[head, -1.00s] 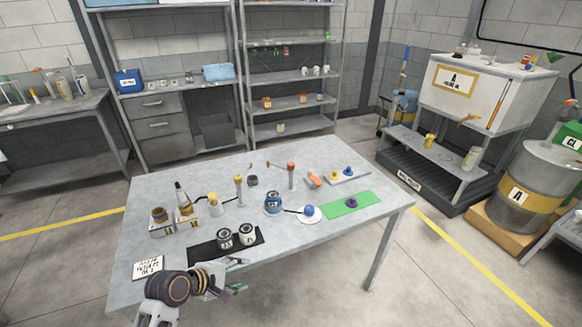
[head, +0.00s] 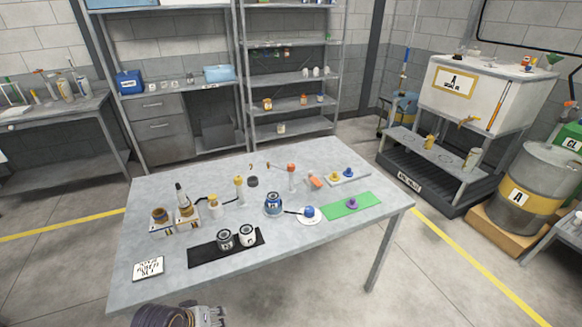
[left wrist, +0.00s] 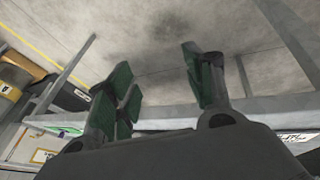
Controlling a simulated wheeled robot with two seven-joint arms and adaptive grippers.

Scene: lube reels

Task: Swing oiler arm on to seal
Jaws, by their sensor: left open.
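On the grey table (head: 150,230) stand two short posts, one with a yellow top (head: 239,182) and one with an orange top (head: 291,169). A thin dark arm (head: 203,198) reaches left by the yellow-topped post, near a yellow-capped bottle (head: 213,206). A blue labelled can (head: 273,204) has a dark rod toward a blue ball (head: 309,211) on a white disc. I cannot tell which piece is the oiler arm or the seal. My left gripper (head: 208,316) is at the bottom edge, off the table's front; its fingers (left wrist: 165,85) show apart and empty. My right gripper is out of view.
A black mat (head: 207,252) holds two dark-and-white cans. A green mat (head: 340,207) holds a purple piece (head: 352,202). A lettered card (head: 149,267) lies at the front left. Brown containers (head: 160,216) stand at the left. The front right tabletop is clear.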

